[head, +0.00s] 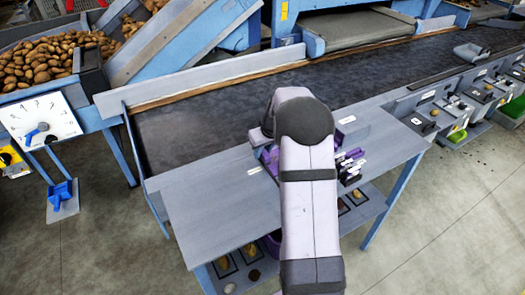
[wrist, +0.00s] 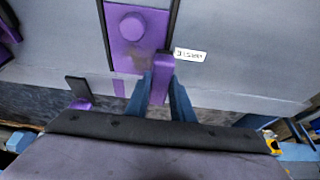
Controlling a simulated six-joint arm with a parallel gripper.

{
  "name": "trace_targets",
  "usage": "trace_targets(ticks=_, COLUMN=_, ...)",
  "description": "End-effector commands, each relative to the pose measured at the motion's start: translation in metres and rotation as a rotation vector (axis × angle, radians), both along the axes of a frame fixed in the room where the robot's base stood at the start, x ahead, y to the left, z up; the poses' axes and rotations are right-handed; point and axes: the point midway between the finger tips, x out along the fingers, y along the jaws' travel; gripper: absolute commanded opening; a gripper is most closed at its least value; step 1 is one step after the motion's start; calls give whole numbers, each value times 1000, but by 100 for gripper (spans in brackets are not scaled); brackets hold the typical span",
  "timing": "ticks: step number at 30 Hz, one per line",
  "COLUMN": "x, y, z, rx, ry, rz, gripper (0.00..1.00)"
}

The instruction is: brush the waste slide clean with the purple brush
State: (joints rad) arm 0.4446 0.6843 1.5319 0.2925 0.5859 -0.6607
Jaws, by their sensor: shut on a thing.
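In the wrist view my gripper (wrist: 163,88) has its two blue fingers closed on an upright purple piece (wrist: 161,68), which looks like the handle of the purple brush. Its bristles cannot be made out. Just beyond lies a flat purple panel (wrist: 127,53) with a round knob and dark side rails, set in the grey bench top. It may be the waste slide; a small white label (wrist: 190,54) beside it appears upside down and is hard to read. In the head view my arm hides the gripper and most of this spot; some purple (head: 270,158) shows at its left.
A grey bench (head: 205,205) carries purple items with white tags (head: 350,165) right of my arm. Behind it runs a dark conveyor belt (head: 200,125). Potatoes (head: 45,62) lie heaped at upper left. The bench's left part is clear. Several bins line the belt at right.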

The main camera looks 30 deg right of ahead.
Motion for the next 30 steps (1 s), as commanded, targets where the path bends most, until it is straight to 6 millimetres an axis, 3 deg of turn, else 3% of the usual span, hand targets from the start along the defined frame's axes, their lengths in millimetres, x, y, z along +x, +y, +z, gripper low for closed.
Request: trace_targets(ticks=30, x=0, y=0, z=-10, rx=0, ry=0, rz=0, gripper=3)
